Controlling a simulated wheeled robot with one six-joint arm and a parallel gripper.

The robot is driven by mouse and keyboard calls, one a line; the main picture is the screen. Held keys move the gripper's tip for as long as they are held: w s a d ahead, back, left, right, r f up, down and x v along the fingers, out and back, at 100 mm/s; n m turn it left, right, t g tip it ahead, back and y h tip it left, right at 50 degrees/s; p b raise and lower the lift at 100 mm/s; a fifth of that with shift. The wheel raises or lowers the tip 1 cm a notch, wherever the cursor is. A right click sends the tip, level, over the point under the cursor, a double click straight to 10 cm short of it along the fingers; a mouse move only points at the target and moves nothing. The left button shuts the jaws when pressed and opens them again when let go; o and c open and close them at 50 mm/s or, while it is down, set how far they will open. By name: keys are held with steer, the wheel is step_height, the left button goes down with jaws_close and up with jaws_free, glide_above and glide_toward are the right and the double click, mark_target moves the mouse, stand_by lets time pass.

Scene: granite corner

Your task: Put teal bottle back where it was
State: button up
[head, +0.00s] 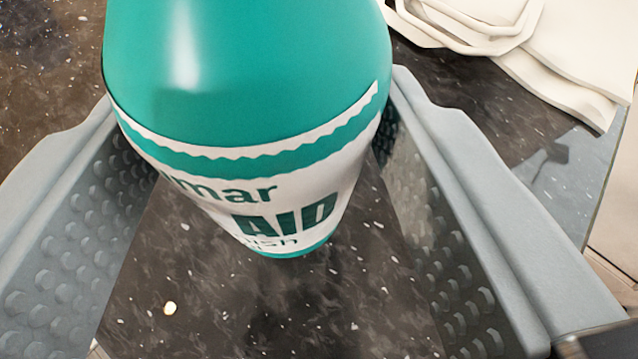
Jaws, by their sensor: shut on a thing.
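The teal bottle (250,75) fills the upper middle of the head view. It has a white label band with dark teal lettering, partly readable as "AID". Its top runs out of the picture. My gripper (248,130) is shut on the bottle, with one grey studded finger on its left side and one on its right. The bottle's lower end shows above dark speckled granite; I cannot tell whether it touches the surface.
A cream-white object (540,50) with looped, folded parts lies at the upper right. A counter edge shows at the far right.

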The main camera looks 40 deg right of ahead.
mark_target(278, 238)
steer(key=shift+s+f, duration=0.1)
steer(key=shift+f, duration=1.7)
steer(key=shift+f, duration=0.1)
steer(key=o, duration=1.2)
steer(key=shift+c, duration=0.2)
steer(key=shift+s+a+r, duration=0.15)
steer(key=shift+s+r, duration=0.05)
steer(key=v, duration=1.1)
steer(key=shift+s, duration=0.25)
steer(key=shift+a, duration=0.15)
